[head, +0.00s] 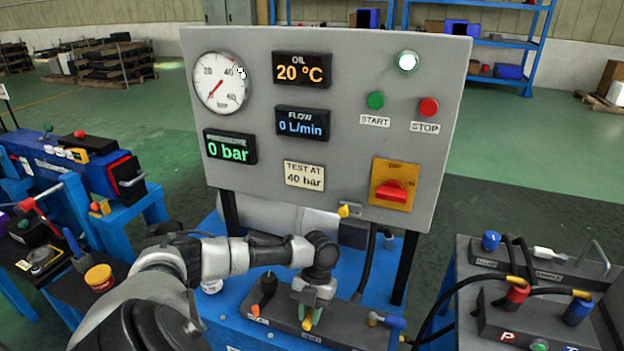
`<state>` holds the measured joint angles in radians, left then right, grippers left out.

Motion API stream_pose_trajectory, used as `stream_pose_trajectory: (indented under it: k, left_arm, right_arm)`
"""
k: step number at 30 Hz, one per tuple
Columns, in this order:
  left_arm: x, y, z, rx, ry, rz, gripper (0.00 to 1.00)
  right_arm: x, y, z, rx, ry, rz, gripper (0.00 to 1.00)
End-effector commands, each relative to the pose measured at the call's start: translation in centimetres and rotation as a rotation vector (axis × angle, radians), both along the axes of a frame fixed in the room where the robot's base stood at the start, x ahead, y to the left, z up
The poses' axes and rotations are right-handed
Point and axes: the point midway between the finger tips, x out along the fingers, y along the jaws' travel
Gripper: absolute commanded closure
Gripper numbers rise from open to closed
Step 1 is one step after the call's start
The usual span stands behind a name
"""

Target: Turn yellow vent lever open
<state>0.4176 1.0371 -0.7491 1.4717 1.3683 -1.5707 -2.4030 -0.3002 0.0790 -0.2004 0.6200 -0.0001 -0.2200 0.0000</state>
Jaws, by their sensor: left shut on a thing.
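My left gripper (307,308) reaches in from the left over the dark manifold block on the blue stand. It points down and is shut on a yellow lever (308,321), whose tip shows between and below the fingers. The fingers hide most of this lever, so its exact angle is hard to tell. I take it as the yellow vent lever. My right gripper is not in view.
A grey gauge panel (345,120) stands behind, reading 0 bar. Hoses and a connector block (530,325) are at right.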

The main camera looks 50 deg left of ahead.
Motion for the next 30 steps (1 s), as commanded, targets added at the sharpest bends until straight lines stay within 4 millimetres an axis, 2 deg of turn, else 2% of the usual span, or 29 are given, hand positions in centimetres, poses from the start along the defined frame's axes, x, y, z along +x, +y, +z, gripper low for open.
stream_pose_trajectory:
  k: [5, 6, 10, 20, 23, 28, 30]
  left_arm:
    - [0.1, 0.1, 0.1, 0.003, -0.004, -0.004, 1.0]
    - [0.1, 0.1, 0.1, 0.003, -0.004, -0.004, 0.74]
    - [0.1, 0.1, 0.1, 0.003, -0.003, -0.004, 0.54]
    - [0.1, 0.1, 0.2, 0.001, -0.002, -0.002, 0.53]
    - [0.1, 0.1, 1.1, 0.001, -0.004, -0.003, 0.53]
    - [0.1, 0.2, 4.4, 0.003, -0.006, -0.005, 0.53]
    - [0.6, -1.7, 5.1, -0.004, -0.008, -0.009, 0.53]
  right_arm:
    - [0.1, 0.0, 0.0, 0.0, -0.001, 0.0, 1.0]
    - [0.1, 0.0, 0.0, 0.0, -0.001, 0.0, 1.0]
    - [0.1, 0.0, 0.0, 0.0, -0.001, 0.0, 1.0]
    - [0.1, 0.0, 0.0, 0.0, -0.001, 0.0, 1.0]
    - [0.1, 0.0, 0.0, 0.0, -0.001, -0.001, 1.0]
    - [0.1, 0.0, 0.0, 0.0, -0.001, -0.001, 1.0]
    - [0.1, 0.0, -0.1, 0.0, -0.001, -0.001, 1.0]
